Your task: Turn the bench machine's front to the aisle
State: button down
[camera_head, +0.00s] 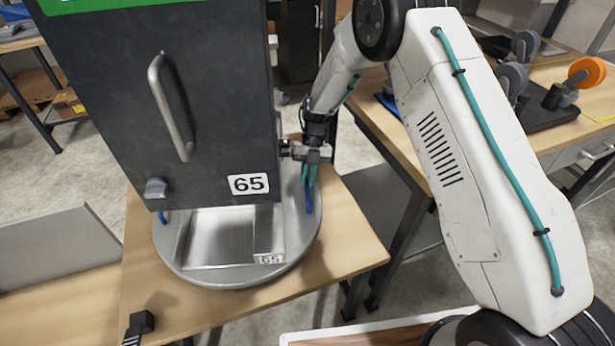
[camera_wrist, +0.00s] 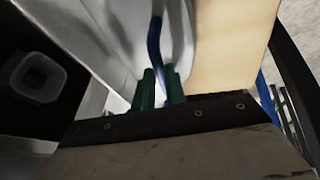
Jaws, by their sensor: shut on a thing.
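My gripper (camera_head: 309,176) is at the machine's right side. Its green fingers (camera_wrist: 160,90) are shut on a blue handle (camera_wrist: 154,45) at the turntable's right rim, also seen in the head view (camera_head: 309,202). Part of another blue handle (camera_head: 164,216) shows at the left rim.
A metal tray (camera_head: 220,235) with a "65" tag sits on the turntable below the cabinet. The wooden bench (camera_head: 345,225) has a black clamp-like item (camera_head: 139,325) at its front. Another bench (camera_head: 570,135) with an orange-wheeled device (camera_head: 585,72) stands at right.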

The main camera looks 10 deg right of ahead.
jog(key=shift+a, duration=0.1)
jog(key=c, duration=1.5)
grip_release()
jog(key=shift+o, duration=0.2)
jog(key=v, duration=0.7)
jog(key=shift+w+r, duration=0.2)
jog(key=shift+r, duration=0.15)
